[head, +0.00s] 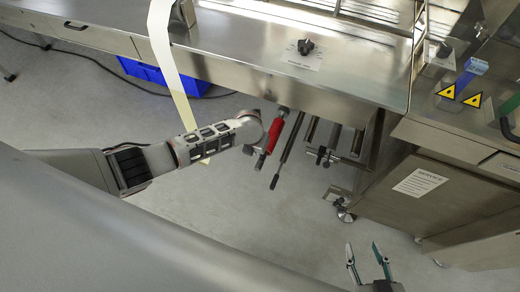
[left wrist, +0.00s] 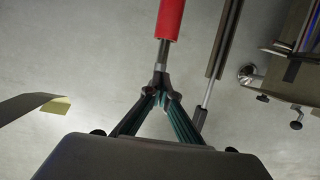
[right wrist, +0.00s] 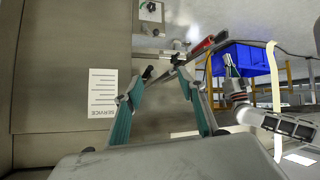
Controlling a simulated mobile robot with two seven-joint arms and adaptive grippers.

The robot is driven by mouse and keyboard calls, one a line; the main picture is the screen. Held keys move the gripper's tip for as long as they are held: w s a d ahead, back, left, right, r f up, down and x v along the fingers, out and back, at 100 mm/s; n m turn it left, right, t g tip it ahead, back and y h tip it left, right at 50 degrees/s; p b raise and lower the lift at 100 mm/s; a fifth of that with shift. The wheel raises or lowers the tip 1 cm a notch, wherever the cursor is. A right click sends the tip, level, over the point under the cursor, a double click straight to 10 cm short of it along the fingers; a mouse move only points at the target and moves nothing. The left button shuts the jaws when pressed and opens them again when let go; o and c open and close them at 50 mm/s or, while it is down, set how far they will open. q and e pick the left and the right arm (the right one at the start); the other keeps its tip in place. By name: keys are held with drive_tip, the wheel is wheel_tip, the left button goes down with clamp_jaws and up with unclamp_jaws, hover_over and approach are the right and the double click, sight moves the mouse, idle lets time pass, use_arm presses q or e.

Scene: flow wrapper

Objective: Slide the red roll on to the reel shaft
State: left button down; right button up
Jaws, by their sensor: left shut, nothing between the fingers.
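The red roll (head: 274,133) sits around a grey shaft (left wrist: 163,48) below the machine's table edge. It also shows at the top of the left wrist view (left wrist: 170,18) and small in the right wrist view (right wrist: 201,46). The shaft's bare end projects from the roll toward my left gripper (left wrist: 161,80), which is shut and empty with its fingertips at that end. Whether they touch it is unclear. In the head view, my left arm largely hides that gripper. My right gripper (head: 367,256) is open and empty, low and to the right, in front of the cabinet.
A second dark rod (head: 288,150) runs beside the roll, with more bars to its right. The service cabinet (head: 450,200) stands at the right. A pale film strip (head: 166,60) hangs at the left, near a blue bin (head: 145,72). Open floor lies below the shafts.

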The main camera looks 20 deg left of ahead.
sight(262, 157)
use_arm(q)
drive_tip(key=f, duration=0.3)
drive_tip(key=shift+s+b, duration=0.25)
drive_tip(key=shift+b, duration=0.15)
drive_tip(key=b+x, duration=0.3)
drive_tip(key=x, duration=0.3)
drive_tip(key=shift+d+f, duration=0.1)
drive_tip(key=shift+f, duration=0.3)
drive_tip(key=w+b, duration=0.1)
drive_tip(key=w, duration=0.2)
drive_tip(key=shift+w+r+b, duration=0.1)
drive_tip(key=shift+w+b, duration=0.15)
drive_tip(key=shift+b, duration=0.05)
drive_tip(key=shift+w+r, duration=0.35)
drive_tip(key=shift+w, duration=0.4)
use_arm(e)
drive_tip(key=w+a+r+m+t+y, duration=0.1)
drive_tip(key=w+a+r, duration=0.1)
drive_tip(key=a, duration=0.3)
drive_tip(key=shift+w+r+y, duration=0.2)
drive_tip(key=shift+r+y, duration=0.1)
drive_tip(key=shift+r, duration=0.2)
use_arm(q)
drive_tip(key=shift+d, duration=0.1)
